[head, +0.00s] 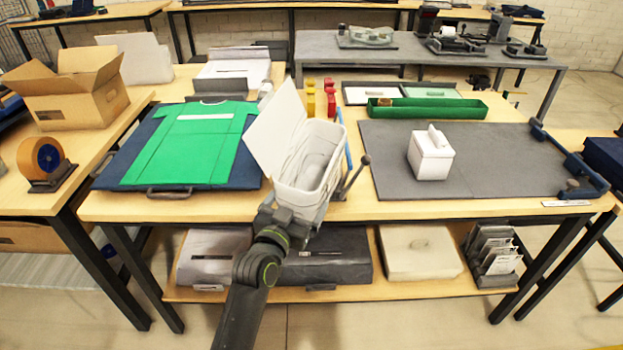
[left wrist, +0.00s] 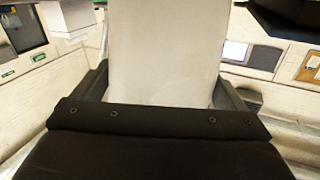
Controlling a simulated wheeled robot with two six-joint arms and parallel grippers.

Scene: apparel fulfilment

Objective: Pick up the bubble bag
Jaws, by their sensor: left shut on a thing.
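A pale, flat, off-white bag (head: 274,128), which I take to be the bubble bag, stands tilted beside a white open bin (head: 312,192) at the middle of the table. My left gripper (head: 274,208) is at the near left of the bin, shut on the lower end of the bag. In the left wrist view the bag (left wrist: 165,50) rises as a broad pale sheet from between the dark jaws. The bin holds more pale flat items, partly hidden by its rim. I cannot tell whether the held bag touches the bin. My right gripper is not in view.
A green folded shirt (head: 190,140) lies on a dark board at left. A white box (head: 430,155) stands on a grey mat (head: 500,165) at right. A dark lever (head: 355,172) stands right of the bin.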

